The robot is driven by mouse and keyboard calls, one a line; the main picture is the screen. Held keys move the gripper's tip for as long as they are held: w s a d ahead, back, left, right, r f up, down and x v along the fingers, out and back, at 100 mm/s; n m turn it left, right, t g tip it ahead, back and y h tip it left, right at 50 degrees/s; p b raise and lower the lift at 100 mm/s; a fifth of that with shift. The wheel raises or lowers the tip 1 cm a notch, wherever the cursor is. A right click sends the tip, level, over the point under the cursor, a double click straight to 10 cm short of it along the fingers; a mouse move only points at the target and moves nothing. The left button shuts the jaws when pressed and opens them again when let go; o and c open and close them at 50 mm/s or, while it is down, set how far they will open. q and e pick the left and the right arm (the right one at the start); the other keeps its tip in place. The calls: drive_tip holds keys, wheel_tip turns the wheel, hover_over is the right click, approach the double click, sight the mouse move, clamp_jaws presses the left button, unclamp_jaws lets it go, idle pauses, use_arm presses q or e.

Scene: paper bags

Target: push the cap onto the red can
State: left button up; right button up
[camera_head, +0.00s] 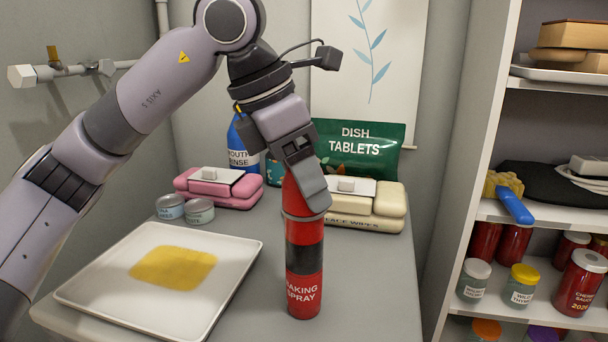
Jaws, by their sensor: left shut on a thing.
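The red can (303,290) stands upright on the grey tabletop, with a black band and the words "BAKING SPRAY". The red cap (291,197) is at the top of the can, in line with it. A thin pale line shows where the cap meets the can, and I cannot tell whether the cap is fully seated. My left gripper (308,190) comes down from above and is shut on the cap, its finger hiding the cap's right side. My right gripper is not in view.
A white tray (90,291) with a yellow cloth lies left of the can. Small tins (199,211), pink packs (215,190), a blue bottle (238,150), cream wipes (385,205) and a green pouch (375,133) stand behind. The tabletop right of the can is clear; shelves (540,215) stand farther right.

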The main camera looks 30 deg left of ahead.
use_arm(q)
drive_tip(key=shift+f, duration=0.1)
idle(0.3)
drive_tip(key=o, duration=1.1)
drive_tip(key=p+v, duration=0.1)
drive_tip(key=v, duration=0.5)
drive_tip(key=shift+s+a+r, duration=0.1)
drive_tip(key=shift+r, duration=0.3)
drive_tip(key=shift+s+r, duration=0.1)
drive_tip(key=shift+r, duration=0.05)
